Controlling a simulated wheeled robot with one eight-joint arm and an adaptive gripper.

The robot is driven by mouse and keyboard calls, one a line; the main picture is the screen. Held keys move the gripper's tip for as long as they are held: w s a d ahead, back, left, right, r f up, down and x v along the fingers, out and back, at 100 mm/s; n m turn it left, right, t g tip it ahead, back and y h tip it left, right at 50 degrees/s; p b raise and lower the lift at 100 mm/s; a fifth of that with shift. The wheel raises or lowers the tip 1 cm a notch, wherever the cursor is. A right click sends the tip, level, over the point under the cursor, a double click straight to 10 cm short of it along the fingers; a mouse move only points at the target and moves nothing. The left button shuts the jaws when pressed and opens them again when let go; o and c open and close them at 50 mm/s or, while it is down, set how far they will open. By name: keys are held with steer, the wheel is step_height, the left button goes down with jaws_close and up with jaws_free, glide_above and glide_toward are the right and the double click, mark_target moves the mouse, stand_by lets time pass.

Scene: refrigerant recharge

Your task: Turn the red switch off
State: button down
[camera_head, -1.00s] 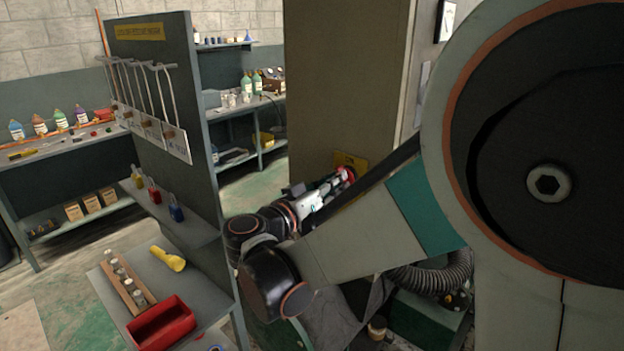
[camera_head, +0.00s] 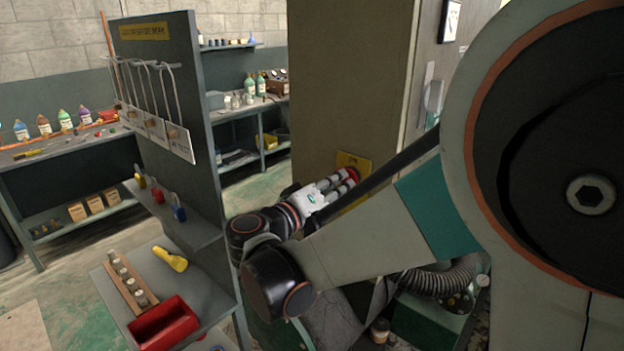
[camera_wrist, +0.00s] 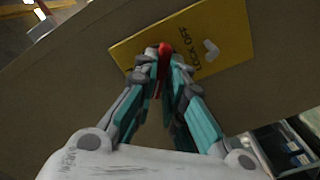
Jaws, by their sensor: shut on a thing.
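The red switch (camera_wrist: 165,50) shows in the wrist view as a small red piece between my fingertips, on a yellow plate (camera_wrist: 220,37) lettered "LOCK OFF". My gripper (camera_wrist: 164,56) is shut on the red switch, and its fingers hide most of it. A small pale hook-shaped part (camera_wrist: 211,49) sits on the plate, right of the switch. In the head view, the yellow plate (camera_head: 352,165) is on the side of a tall brown cabinet (camera_head: 345,80).
A grey partition (camera_head: 165,75) with hanging hooks stands left of my arm. Below it, a shelf holds a red bin (camera_head: 163,325) and a yellow flashlight (camera_head: 170,259). A ribbed hose (camera_head: 440,280) lies below my arm at right.

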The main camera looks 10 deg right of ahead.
steer(key=n, duration=0.3)
steer(key=shift+n, duration=0.4)
steer(key=n, duration=0.3)
steer(key=shift+b, duration=0.3)
steer(key=c, duration=1.8)
jaws_free()
steer(key=shift+a+r, duration=0.1)
steer(key=shift+a, duration=0.05)
steer(key=shift+o, duration=0.2)
steer(key=shift+s, duration=0.1)
